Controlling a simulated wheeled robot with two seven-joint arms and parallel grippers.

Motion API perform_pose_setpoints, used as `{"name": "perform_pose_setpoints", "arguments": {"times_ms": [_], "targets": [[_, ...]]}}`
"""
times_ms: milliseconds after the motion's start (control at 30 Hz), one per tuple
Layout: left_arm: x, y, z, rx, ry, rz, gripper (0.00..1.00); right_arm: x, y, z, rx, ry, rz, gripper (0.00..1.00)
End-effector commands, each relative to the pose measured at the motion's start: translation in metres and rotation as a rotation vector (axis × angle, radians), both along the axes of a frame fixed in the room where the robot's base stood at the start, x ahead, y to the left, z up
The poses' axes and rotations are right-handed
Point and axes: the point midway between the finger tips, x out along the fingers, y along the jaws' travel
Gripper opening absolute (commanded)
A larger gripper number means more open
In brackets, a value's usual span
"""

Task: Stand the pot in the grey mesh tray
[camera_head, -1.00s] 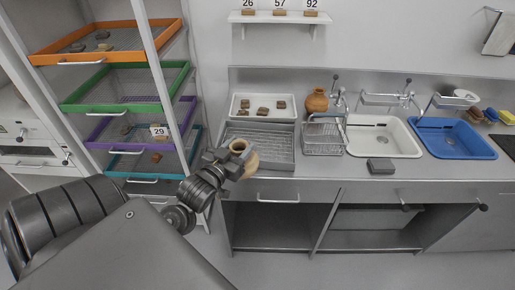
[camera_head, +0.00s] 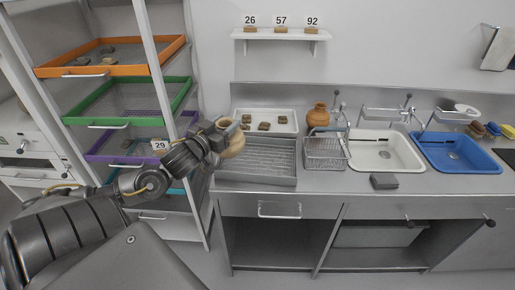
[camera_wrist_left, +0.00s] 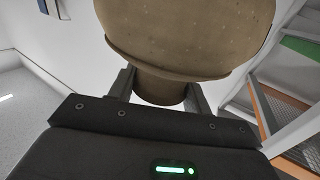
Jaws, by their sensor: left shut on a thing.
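A tan pot (camera_head: 235,146) is held in my left gripper (camera_head: 222,131), above the left end of the grey mesh tray (camera_head: 257,182). In the left wrist view the pot (camera_wrist_left: 185,35) fills the top of the picture, and the two fingers of the gripper (camera_wrist_left: 160,92) are shut on its narrower neck. The tray lies on the steel counter and its ribbed floor looks empty, though the pot and gripper hide its back left corner. My right gripper is not in view.
A white tray with several sherds (camera_head: 285,115) lies behind the mesh tray. An orange-brown pot (camera_head: 317,116) and a wire basket (camera_head: 326,152) stand to the right, before the white sink (camera_head: 385,163). A drawer rack (camera_head: 150,100) is close on the left.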

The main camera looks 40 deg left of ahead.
Motion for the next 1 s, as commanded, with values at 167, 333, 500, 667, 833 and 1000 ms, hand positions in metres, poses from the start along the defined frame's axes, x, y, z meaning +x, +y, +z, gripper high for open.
{"name": "perform_pose_setpoints", "arguments": {"times_ms": [167, 333, 500, 667, 833, 1000], "targets": [[0.033, -0.01, -0.011, -0.006, -0.008, 0.003, 0.01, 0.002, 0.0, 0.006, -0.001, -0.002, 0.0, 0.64], [0.07, -0.024, -0.035, -0.006, -0.002, 0.002, 0.01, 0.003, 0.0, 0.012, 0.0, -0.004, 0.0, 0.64], [0.091, -0.031, -0.065, -0.001, -0.001, 0.002, 0.01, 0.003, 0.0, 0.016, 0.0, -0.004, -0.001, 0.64], [0.101, -0.035, -0.078, 0.0, -0.002, 0.001, 0.01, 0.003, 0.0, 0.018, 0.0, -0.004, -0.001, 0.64], [0.103, -0.035, -0.081, 0.001, -0.003, 0.0, 0.01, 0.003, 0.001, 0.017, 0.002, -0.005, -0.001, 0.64], [0.108, -0.038, -0.098, 0.001, 0.002, 0.0, 0.01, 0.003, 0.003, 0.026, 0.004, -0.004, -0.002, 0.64]]}}
